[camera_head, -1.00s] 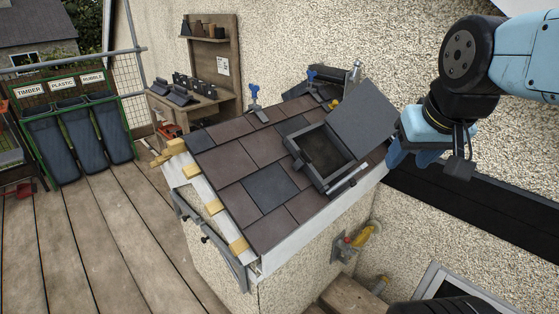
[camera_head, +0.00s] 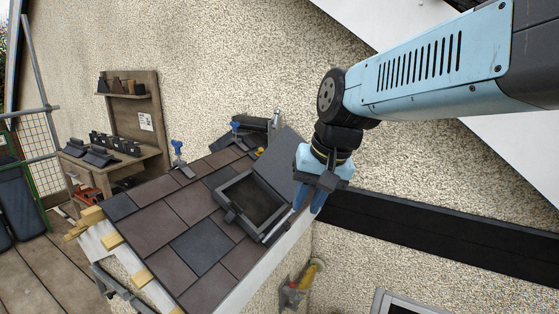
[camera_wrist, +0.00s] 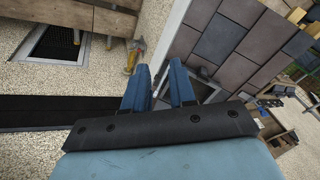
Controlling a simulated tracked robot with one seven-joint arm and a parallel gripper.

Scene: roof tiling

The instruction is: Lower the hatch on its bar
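The hatch (camera_head: 284,158) is a dark flat panel standing raised and tilted at the upper right side of its dark square frame (camera_head: 227,213) in the tiled roof. The opening below it is uncovered. A pale bar (camera_head: 278,229) shows at the frame's lower right edge; whether it touches the hatch is unclear. My gripper (camera_head: 308,209) points down just right of the hatch and bar, near the roof's white edge. The hatch is hard to make out there, partly behind the right finger.
Brown and slate tiles (camera_head: 172,216) cover the roof around the frame. Blue-handled clamps (camera_head: 179,150) stand at its upper edge. A wooden bench (camera_head: 110,160) with a shelf stands at the left. The pebbled wall rises behind; a yellow-handled tool (camera_head: 313,272) hangs below the roof.

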